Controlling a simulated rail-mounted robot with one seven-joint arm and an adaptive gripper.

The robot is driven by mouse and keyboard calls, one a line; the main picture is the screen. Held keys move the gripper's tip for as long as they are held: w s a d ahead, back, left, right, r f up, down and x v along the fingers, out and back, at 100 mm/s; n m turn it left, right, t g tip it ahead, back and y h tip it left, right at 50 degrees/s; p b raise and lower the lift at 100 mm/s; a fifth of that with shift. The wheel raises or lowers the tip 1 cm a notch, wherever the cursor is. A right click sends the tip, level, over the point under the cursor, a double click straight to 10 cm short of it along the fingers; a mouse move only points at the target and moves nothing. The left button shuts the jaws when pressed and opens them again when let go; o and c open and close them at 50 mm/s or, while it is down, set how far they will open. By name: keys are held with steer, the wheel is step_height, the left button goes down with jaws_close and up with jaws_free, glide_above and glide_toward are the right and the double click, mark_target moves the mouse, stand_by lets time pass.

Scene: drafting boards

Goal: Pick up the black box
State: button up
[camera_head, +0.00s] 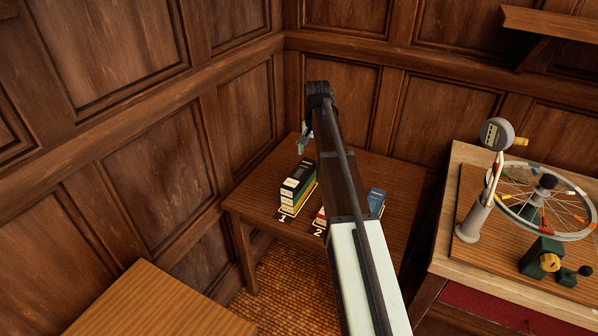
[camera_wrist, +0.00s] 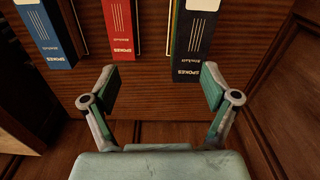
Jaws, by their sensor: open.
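The black box (camera_head: 299,172) is on top of a stack at the label 1 on the small wooden table, with green and yellow boxes under it. In the wrist view the black box (camera_wrist: 196,28), with a white "SPOKES" label, is at the top right, ahead of my right fingertip. My gripper (camera_wrist: 162,88) is open and empty, apart from the boxes. In the head view only a part of my gripper (camera_head: 306,136) shows past my arm, above and behind the stack.
A red box (camera_wrist: 122,25) and a blue box (camera_wrist: 45,30) stand left of the black one in the wrist view. My arm hides most of the red box in the head view. A bench (camera_head: 445,245) with a spoked wheel (camera_head: 545,200) and a gauge stand is right. Panelled walls close off the corner.

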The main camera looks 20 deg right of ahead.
steer(key=w+a+r+p, duration=0.1)
steer(key=w+a+r, duration=0.3)
steer(key=w+r, duration=0.15)
steer(key=p, duration=0.3)
glide_above(299, 173)
steer(key=shift+m, duration=0.4)
step_height(299, 173, down, 12)
steer(key=shift+d+r, duration=0.1)
steer(key=shift+r, duration=0.05)
steer(key=shift+f+p, duration=1.05)
steer(key=shift+f, duration=1.55)
steer(key=c, duration=1.4)
